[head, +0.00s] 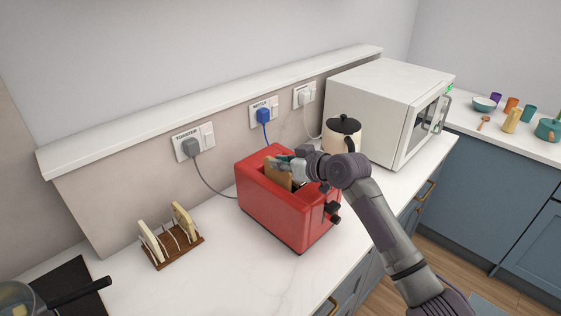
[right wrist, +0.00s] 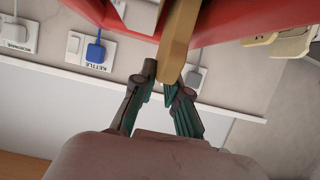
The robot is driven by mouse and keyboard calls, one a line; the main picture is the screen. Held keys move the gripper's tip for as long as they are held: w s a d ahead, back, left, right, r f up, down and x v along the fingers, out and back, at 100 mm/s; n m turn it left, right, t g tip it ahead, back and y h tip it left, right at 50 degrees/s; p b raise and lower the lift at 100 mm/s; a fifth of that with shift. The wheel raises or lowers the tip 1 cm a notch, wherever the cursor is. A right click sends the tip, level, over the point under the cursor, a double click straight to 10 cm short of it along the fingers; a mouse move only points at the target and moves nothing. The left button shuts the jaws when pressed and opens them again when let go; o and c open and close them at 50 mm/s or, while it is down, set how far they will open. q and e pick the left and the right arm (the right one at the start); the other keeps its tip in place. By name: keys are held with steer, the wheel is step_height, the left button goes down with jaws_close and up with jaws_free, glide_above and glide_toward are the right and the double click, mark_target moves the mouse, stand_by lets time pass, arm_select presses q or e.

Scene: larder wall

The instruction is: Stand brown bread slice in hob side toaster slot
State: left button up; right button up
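The red toaster (head: 285,222) stands on the counter in the middle of the head view. The brown bread slice (head: 278,177) is upright at the toaster's top, its lower part hidden by the toaster; which slot and how deep I cannot tell. My right gripper (head: 287,163) is at the slice's upper part. In the right wrist view the slice (right wrist: 178,40) runs between the closely spaced fingertips of my right gripper (right wrist: 161,82), which appear shut on it, beside the red toaster wall (right wrist: 245,22). My left gripper is not in view.
A toast rack (head: 174,250) with pale slices stands left of the toaster. A hob with a pan (head: 22,299) is at the lower left. A cream kettle (head: 340,136) and a white microwave (head: 372,100) stand behind right. The toaster's cord runs to a wall socket (head: 193,144).

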steer(key=o, duration=0.4)
steer(key=shift+r, duration=0.1)
steer(key=shift+r, duration=0.3)
steer(key=shift+r+p, duration=0.55)
steer(key=shift+p, duration=0.05)
steer(key=shift+s+d+f+b, duration=0.1)
steer(key=shift+s+d+b, duration=0.35)
steer(key=shift+d+b, duration=0.1)
steer(key=b+v, duration=0.2)
steer(key=v, duration=0.8)
steer(key=shift+s+r, duration=0.2)
